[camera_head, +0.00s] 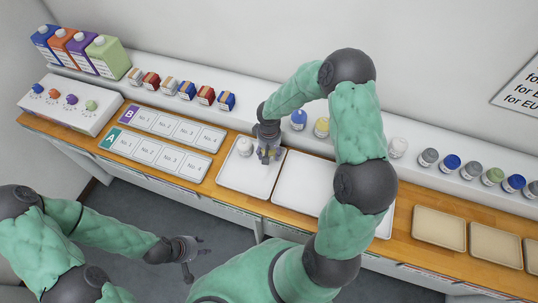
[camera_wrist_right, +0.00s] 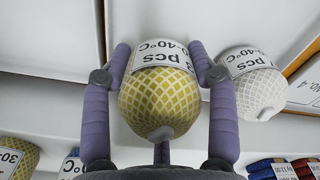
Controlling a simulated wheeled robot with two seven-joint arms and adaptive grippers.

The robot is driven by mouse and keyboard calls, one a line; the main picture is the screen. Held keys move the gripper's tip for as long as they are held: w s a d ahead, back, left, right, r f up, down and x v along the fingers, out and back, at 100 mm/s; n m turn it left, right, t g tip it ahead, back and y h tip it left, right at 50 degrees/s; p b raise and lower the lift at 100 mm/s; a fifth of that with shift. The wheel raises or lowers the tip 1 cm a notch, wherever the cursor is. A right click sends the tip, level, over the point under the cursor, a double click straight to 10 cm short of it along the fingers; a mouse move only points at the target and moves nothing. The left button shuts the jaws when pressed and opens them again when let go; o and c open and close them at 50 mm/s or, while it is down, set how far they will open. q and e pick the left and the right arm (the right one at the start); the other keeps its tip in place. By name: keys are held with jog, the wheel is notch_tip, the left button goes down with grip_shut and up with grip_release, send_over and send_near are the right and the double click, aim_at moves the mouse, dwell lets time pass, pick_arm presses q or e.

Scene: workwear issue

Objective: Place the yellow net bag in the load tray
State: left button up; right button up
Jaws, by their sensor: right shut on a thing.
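The yellow net bag (camera_wrist_right: 160,98), with a white label, is between the two fingers of my right gripper (camera_wrist_right: 165,65) in the right wrist view. The fingers press on its sides. In the head view my right gripper (camera_head: 268,156) is low over the left white tray (camera_head: 237,186), and it mostly hides the bag. I cannot tell whether the bag touches the tray. A white net bag (camera_head: 244,147) stands in that tray beside the gripper; it also shows in the wrist view (camera_wrist_right: 258,88). My left gripper (camera_head: 197,258) is open and empty over the floor.
A second white tray (camera_head: 297,186) lies to the right, partly behind my right arm. Another yellow bag (camera_head: 321,127) and a blue one (camera_head: 298,119) stand on the back shelf. Several beige trays (camera_head: 440,228) lie further right. Numbered cards (camera_head: 165,148) lie on the left.

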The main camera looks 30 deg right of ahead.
notch_tip(320, 180, down, 2)
jog(key=shift+f, duration=0.25)
jog(key=o, duration=0.9)
jog(key=shift+f, duration=0.1)
jog(key=shift+r, duration=0.35)
notch_tip(320, 180, up, 12)
jog(key=shift+f+p, duration=0.15)
jog(key=shift+p, duration=0.4)
